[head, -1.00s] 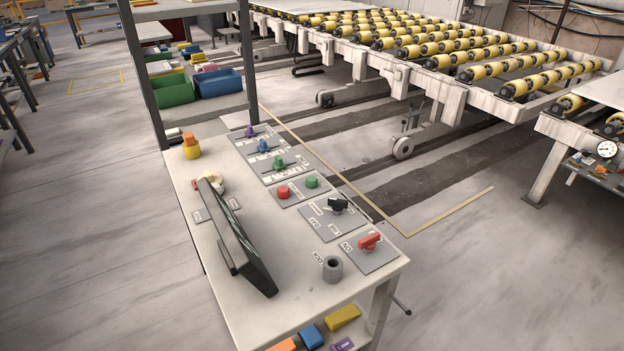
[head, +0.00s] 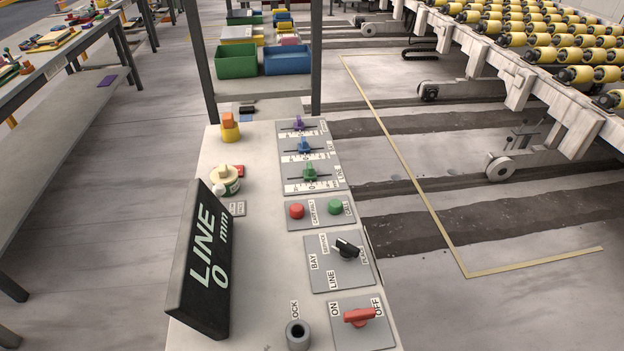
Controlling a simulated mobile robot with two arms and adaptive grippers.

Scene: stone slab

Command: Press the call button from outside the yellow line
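A green push button (head: 335,207) stands on a grey plate (head: 318,222) on the console table, and the small label beside it seems to read CALL. A red push button (head: 297,210) sits left of it on the same plate, with a blurred label. The yellow line (head: 410,183) is on the floor right of the console. It runs from the back toward me, then turns right at a corner (head: 467,274). The console stands left of this line, and the conveyor side lies beyond it. Neither of my grippers is in view.
The console table (head: 262,245) also carries a tilted LINE 0 mm display (head: 203,262), a black selector (head: 346,247), a red ON/OFF switch (head: 360,317), a grey socket (head: 298,335) and coloured sliders (head: 304,146). A roller conveyor (head: 545,100) fills the right. Open floor (head: 95,215) lies left.

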